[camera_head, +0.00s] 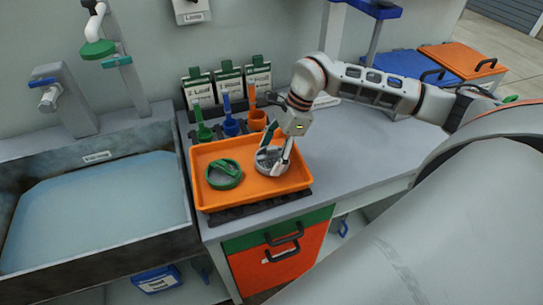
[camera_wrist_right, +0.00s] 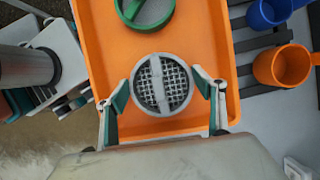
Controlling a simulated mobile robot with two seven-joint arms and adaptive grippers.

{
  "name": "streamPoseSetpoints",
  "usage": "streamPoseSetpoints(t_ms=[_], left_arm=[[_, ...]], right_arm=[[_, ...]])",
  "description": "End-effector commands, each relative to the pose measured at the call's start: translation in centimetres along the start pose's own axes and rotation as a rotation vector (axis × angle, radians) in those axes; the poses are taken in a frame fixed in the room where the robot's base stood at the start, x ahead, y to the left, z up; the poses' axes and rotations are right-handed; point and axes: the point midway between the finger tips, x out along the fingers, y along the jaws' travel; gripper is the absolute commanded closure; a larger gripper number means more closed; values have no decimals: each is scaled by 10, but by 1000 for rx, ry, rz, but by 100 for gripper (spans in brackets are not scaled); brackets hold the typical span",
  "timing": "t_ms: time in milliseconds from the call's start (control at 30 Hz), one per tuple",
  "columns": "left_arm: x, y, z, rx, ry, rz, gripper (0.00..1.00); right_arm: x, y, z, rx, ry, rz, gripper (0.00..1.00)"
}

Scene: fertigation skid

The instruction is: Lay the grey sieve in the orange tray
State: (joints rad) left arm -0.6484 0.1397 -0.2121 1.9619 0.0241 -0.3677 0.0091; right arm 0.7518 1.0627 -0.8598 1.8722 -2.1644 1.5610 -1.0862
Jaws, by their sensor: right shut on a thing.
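The grey sieve (camera_head: 268,161) is a round ring with a mesh and a bar across it. It also shows in the right wrist view (camera_wrist_right: 162,84). My right gripper (camera_head: 274,155) reaches down over the orange tray (camera_head: 240,195) and is shut on the sieve, with one finger at each side of its rim. The sieve is inside the tray's outline, in its right half; whether it touches the tray floor I cannot tell. The tray also shows in the right wrist view (camera_wrist_right: 100,30). My left gripper is not in view.
A green sieve (camera_head: 223,174) lies in the tray's left half, apart from the grey one. Green, blue and orange scoops (camera_head: 230,124) stand behind the tray. A water-filled basin (camera_head: 95,205) is at left. The counter right of the tray (camera_head: 350,150) is clear.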

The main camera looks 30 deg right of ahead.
Motion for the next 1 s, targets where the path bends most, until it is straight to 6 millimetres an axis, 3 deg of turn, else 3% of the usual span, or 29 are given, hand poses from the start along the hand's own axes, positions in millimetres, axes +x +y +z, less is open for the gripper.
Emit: streamPoseSetpoints(t_ms=[100, 467, 500, 533, 867, 1000], left_arm=[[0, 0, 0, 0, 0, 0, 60], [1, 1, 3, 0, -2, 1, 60], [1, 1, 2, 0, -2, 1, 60], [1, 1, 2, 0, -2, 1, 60], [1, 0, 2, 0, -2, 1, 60], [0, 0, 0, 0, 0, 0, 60]], right_arm=[[10, 0, -4, 1, 0, 1, 53], [14, 0, -6, 0, 0, 0, 53], [13, 0, -5, 0, 0, 0, 21], [13, 0, -5, 0, 0, 0, 15], [12, 0, -5, 0, 0, 0, 15], [3, -1, -4, 0, 1, -2, 15]])
